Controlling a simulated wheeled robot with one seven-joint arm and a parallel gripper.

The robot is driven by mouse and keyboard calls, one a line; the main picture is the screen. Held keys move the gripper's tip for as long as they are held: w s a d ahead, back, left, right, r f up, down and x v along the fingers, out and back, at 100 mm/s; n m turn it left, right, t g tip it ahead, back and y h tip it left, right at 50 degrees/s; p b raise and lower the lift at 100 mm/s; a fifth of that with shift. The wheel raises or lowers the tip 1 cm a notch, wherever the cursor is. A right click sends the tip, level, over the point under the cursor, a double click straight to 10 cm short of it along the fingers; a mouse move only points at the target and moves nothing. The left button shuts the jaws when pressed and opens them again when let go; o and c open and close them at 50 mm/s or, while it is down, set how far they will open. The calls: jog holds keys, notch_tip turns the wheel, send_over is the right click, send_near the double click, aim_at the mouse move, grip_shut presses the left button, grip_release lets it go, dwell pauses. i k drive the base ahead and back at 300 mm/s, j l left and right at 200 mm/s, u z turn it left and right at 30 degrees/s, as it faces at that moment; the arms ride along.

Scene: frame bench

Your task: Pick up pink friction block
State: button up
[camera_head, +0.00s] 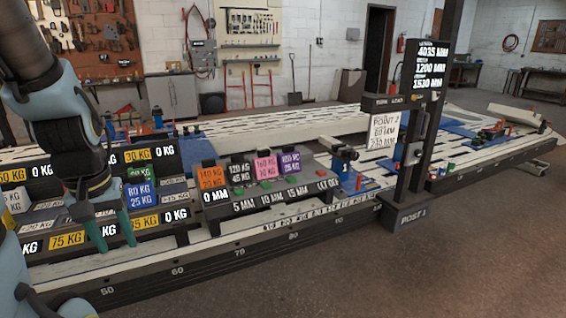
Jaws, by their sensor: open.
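The pink friction block (265,166) stands on a dark rack (222,212) in the middle of the bench. It has a dark top and printed kilogram figures. An orange block (207,177) and a black block (240,172) stand to its left, and a purple block (290,162) stands close on its right. My gripper (115,243) is at the left, pointing down, with its two green fingers apart. It is well to the left of the pink block, in front of the left rack. I see nothing held between the fingers.
A left rack with kilogram labels (62,241) and a blue block (140,194) lies beside my gripper. A dark post (418,140) with display panels rises right of the middle rack. A blue clamp device (345,165) stands between them. The front floor is clear.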

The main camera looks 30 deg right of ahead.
aim_at(264, 165)
jog(key=i+l+u, duration=0.1)
jog(key=l, duration=0.25)
jog(key=i+l+u, duration=0.1)
jog(key=i+l, duration=0.15)
jog(key=i+l+u, duration=0.1)
jog(key=l, duration=0.35)
jog(key=i+l, duration=0.25)
jog(key=l, duration=0.15)
jog(key=i+l+u, duration=0.15)
jog(key=l, duration=0.2)
jog(key=i+l+u, duration=0.1)
jog(key=l, duration=0.3)
jog(key=i+l+u, duration=0.1)
jog(key=l, duration=0.3)
jog(key=i+l+u, duration=0.1)
jog(key=l, duration=0.3)
